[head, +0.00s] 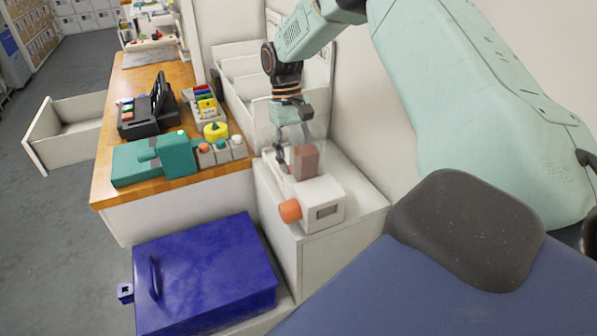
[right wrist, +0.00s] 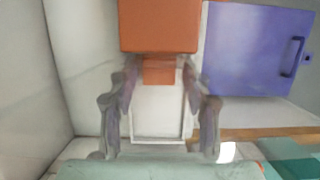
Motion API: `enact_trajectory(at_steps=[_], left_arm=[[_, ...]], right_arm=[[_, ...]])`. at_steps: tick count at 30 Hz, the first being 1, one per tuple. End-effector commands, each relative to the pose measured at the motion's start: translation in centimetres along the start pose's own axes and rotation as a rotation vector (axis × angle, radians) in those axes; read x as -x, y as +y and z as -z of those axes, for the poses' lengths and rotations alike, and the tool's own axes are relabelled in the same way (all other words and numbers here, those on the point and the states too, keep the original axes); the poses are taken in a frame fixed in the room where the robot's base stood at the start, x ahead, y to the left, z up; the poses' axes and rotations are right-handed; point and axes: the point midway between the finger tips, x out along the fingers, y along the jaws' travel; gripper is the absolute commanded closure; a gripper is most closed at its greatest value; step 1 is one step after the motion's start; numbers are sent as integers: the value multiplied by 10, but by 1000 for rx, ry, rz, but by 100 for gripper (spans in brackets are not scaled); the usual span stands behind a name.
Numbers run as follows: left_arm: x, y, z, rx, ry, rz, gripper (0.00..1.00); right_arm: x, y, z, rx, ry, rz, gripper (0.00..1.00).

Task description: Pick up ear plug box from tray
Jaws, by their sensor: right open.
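A reddish-brown box (head: 306,161), which I take to be the ear plug box, stands upright behind a white device with a small dark display (head: 327,211) and an orange knob (head: 290,210). My right gripper (head: 288,158) points down close beside the box. In the right wrist view, my right gripper (right wrist: 160,76) is open. An orange block (right wrist: 160,24) fills the top, and a smaller orange piece (right wrist: 158,72) shows between the fingertips. I cannot tell whether the fingers touch it. My left gripper is not in view.
The white device stands on a white cabinet (head: 367,196) against the wall. A blue lidded box (head: 205,268) is in front at the left. The wooden counter (head: 110,160) holds a teal device (head: 180,155), a yellow round item (head: 216,131) and a black holder (head: 145,118). A drawer (head: 75,122) hangs open.

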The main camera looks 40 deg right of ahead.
Motion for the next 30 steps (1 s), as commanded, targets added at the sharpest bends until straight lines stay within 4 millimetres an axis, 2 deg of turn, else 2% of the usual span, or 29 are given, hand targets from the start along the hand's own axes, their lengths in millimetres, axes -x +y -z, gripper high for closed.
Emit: enact_trajectory(at_steps=[3,11,21,30], left_arm=[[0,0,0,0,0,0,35],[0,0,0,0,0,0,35],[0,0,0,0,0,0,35],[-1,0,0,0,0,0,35]], right_arm=[[-12,1,0,0,-2,0,51],[-15,3,0,0,0,0,51],[-15,3,0,0,0,0,78],[-13,2,0,0,1,0,79]])
